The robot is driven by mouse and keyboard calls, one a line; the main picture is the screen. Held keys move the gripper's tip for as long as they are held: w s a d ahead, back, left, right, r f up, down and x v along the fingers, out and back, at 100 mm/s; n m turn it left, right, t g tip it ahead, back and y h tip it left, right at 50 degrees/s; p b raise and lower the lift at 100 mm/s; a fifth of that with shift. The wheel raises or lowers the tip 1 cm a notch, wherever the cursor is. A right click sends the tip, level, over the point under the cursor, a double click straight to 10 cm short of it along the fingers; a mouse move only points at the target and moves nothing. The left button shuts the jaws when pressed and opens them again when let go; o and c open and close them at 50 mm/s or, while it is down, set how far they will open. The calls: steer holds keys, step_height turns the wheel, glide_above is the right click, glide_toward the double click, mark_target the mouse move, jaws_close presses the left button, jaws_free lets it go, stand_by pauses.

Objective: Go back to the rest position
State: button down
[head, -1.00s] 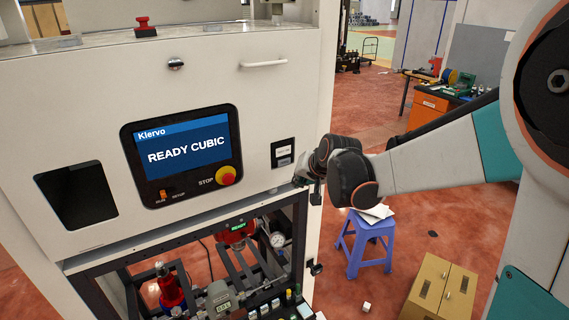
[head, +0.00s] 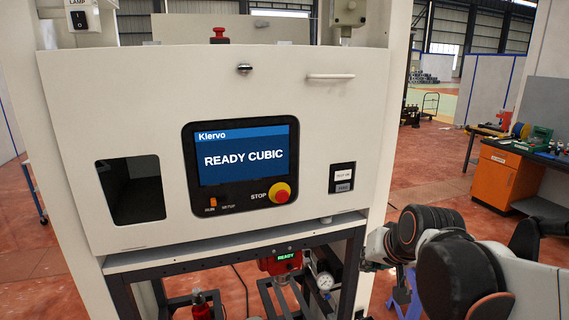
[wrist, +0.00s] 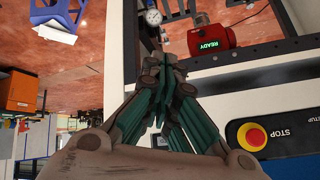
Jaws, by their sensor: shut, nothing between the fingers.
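My gripper (wrist: 160,66) fills the middle of the wrist view, with its fingers together and nothing between them. In the head view its end (head: 369,263) shows small at the right of the machine's lower frame, apart from the front panel. The dispenser machine (head: 120,75) stands in front of me. Its screen (head: 243,157) reads "READY CUBIC".
A red unit (head: 281,264) with a green "READY" display and a gauge (head: 325,281) sit in the machine's lower frame. A blue stool (wrist: 57,18) and an orange cabinet (head: 507,178) stand beyond. Open red floor (head: 425,165) lies right of the machine.

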steer(key=s+f+n+g+h+b, duration=0.1)
steer(key=s+f+n+b, duration=0.1)
steer(key=s+f+b, duration=1.1)
steer(key=s+f, duration=0.4)
steer(key=shift+s+d+f+n, duration=0.15)
steer(key=shift+s+d+n, duration=0.25)
stand_by(0.6)
